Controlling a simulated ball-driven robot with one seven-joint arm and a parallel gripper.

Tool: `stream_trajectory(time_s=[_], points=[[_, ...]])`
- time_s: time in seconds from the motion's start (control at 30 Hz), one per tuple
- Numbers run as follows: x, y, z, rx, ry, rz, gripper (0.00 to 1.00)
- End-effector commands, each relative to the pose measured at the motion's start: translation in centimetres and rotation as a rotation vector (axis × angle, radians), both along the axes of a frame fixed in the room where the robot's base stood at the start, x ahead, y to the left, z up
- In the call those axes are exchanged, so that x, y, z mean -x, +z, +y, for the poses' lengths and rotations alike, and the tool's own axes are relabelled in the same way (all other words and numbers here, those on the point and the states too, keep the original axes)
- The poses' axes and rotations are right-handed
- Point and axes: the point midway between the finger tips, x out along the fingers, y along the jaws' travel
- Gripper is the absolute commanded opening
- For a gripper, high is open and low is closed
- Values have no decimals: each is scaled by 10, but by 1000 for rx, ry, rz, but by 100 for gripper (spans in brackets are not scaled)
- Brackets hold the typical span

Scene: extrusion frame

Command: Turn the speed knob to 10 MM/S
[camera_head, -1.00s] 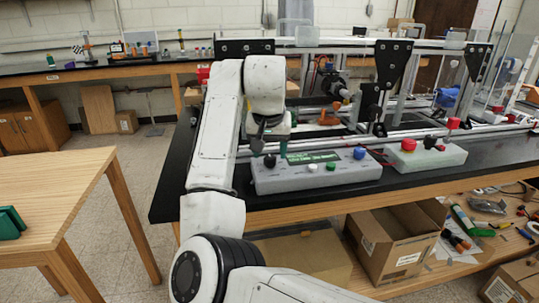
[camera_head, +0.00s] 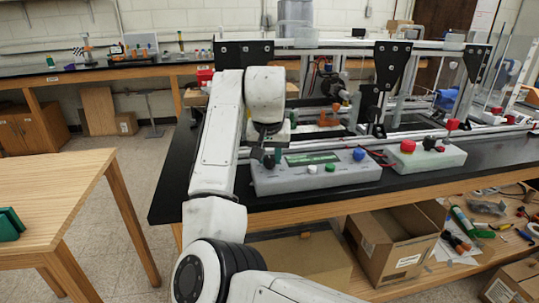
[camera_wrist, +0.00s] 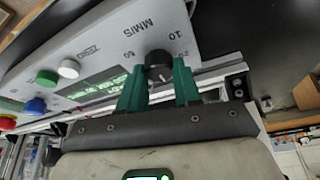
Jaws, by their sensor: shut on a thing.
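The speed knob (camera_wrist: 158,66) is small and black, on the grey control box (camera_head: 320,182). In the wrist view it sits between the two green fingers of my gripper (camera_wrist: 159,78), which is shut on it. A small light mark shows on the knob's lower side there, but I cannot tell its exact setting. The printed MM/S label (camera_wrist: 145,26) and the 10 label (camera_wrist: 174,33) are beside the knob, seen at a slant. In the head view my gripper (camera_head: 269,155) is at the box's left end, and the wrist partly covers the area around the knob.
The box also carries a green display (camera_head: 310,158), a blue button (camera_head: 359,154), a white button (camera_head: 312,168) and a green button (camera_head: 330,166). A second box (camera_head: 425,158) with a red button stands to the right. The extrusion frame (camera_head: 350,44) rises behind.

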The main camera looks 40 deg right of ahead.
Motion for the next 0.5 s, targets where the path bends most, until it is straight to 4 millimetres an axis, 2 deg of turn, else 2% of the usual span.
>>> stream_trajectory(time_s=[0.03,0.1,0.5], points=[[0,0,0,0,0,0,9],[0,0,0,0,0,0,2],[1,4,-1,0,82,2,2]])
